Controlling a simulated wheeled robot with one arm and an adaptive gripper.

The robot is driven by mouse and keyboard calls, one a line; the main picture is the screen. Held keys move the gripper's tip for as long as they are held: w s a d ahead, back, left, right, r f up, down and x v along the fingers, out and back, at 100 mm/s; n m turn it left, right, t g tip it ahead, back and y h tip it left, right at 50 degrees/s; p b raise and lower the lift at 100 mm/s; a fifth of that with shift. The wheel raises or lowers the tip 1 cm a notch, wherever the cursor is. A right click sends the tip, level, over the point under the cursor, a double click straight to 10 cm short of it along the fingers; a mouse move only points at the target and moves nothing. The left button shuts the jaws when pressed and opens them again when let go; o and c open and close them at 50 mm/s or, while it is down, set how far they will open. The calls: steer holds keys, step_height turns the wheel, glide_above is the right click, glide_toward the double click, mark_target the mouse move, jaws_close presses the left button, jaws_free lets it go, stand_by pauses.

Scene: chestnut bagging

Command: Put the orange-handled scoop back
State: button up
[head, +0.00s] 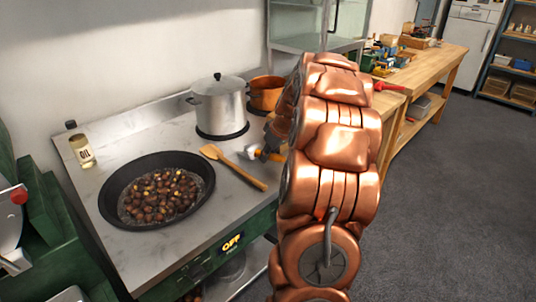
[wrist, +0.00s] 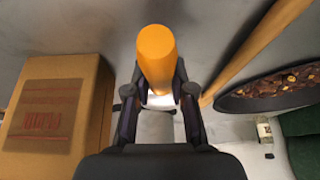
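The orange handle of the scoop (wrist: 156,58) stands between my fingers in the wrist view, with a finger against each side. My gripper (wrist: 158,78) is shut on this handle. Pale metal below the handle is mostly hidden by the gripper. In the head view a small part of the scoop (head: 258,153) shows just left of my arm, over the counter right of the wooden spatula. My copper-coloured arm hides most of my gripper there.
A wooden spatula (head: 232,167) lies beside the black pan of chestnuts (head: 116,206). A steel pot (head: 218,106) and a copper pot (head: 265,93) stand behind. A cardboard box (wrist: 88,85) is left of my gripper in the wrist view.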

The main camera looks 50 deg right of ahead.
steer(key=o, duration=0.5)
steer(key=shift+c, duration=0.2)
steer(key=shift+r, duration=0.1)
steer(key=v, duration=1.2)
